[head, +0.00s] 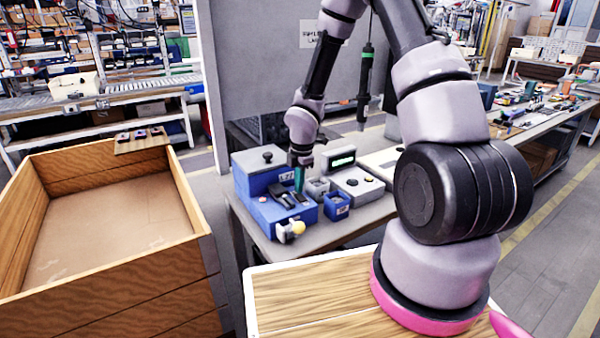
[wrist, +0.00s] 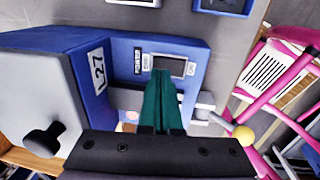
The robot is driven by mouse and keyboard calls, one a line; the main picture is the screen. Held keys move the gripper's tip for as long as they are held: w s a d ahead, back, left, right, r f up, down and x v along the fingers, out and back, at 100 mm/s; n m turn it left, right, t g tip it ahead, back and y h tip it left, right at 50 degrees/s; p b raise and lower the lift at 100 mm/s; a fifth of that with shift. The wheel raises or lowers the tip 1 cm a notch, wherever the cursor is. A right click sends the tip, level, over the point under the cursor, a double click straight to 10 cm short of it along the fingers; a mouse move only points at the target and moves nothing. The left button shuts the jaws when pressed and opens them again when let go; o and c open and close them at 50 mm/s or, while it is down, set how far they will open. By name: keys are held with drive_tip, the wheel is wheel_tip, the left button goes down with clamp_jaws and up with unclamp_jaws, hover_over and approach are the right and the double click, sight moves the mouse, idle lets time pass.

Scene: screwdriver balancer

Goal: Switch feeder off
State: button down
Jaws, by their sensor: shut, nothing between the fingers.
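The blue feeder (head: 258,183), with a grey top and black knob, stands on the bench in the head view. The wrist view shows its blue body (wrist: 88,68) with an L27 label and a dark framed switch or window (wrist: 172,65) on its panel. Small labels sit beside that frame. My gripper (head: 299,182) points down over the panel, its teal fingers together and empty. In the wrist view my gripper's fingertips (wrist: 163,74) overlap the frame's lower edge; I cannot tell whether they touch. The fingers hide part of the panel, so the switch position is unclear.
A yellow-tipped knob (head: 298,227) sticks out at the feeder's front. A small blue bin (head: 336,206) and a grey controller with a green display (head: 343,161) stand to its right. A screwdriver (head: 366,85) hangs behind. A wooden crate (head: 100,270) stands left.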

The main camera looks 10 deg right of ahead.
drive_tip(key=shift+f, duration=0.6)
drive_tip(key=shift+w+f, duration=0.1)
drive_tip(key=shift+w+f, duration=0.1)
drive_tip(key=shift+g, duration=0.3)
drive_tip(key=shift+s+f, duration=0.1)
drive_tip(key=shift+s, duration=0.1)
